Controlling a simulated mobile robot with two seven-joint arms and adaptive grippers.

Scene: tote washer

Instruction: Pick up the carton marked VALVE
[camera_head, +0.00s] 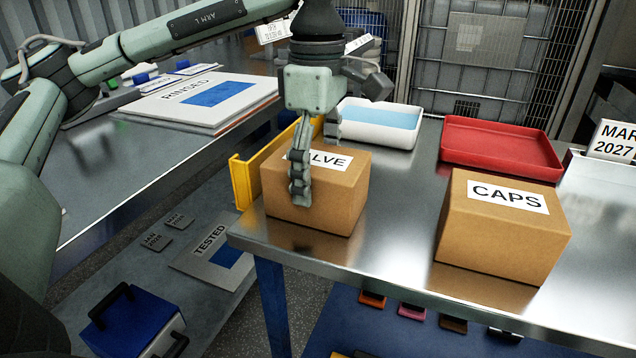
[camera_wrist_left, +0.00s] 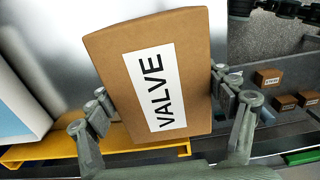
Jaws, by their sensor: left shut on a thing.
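The carton marked VALVE (camera_head: 335,192) is a brown box with a white label, at the near left corner of the metal table (camera_head: 395,225). My left gripper (camera_head: 312,170) comes down over it from above and is shut on it, one finger on the near face and the other mostly hidden behind. In the left wrist view the VALVE carton (camera_wrist_left: 185,60) sits between the two fingers (camera_wrist_left: 162,98), one on each side. I cannot tell whether its base touches the table.
A carton marked CAPS (camera_head: 500,235) stands to the right on the same table. Behind are a white tray with a blue inside (camera_head: 380,122) and a red tray (camera_head: 500,148). A yellow piece (camera_head: 243,185) lines the table's left edge. Bare tabletop lies between the cartons.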

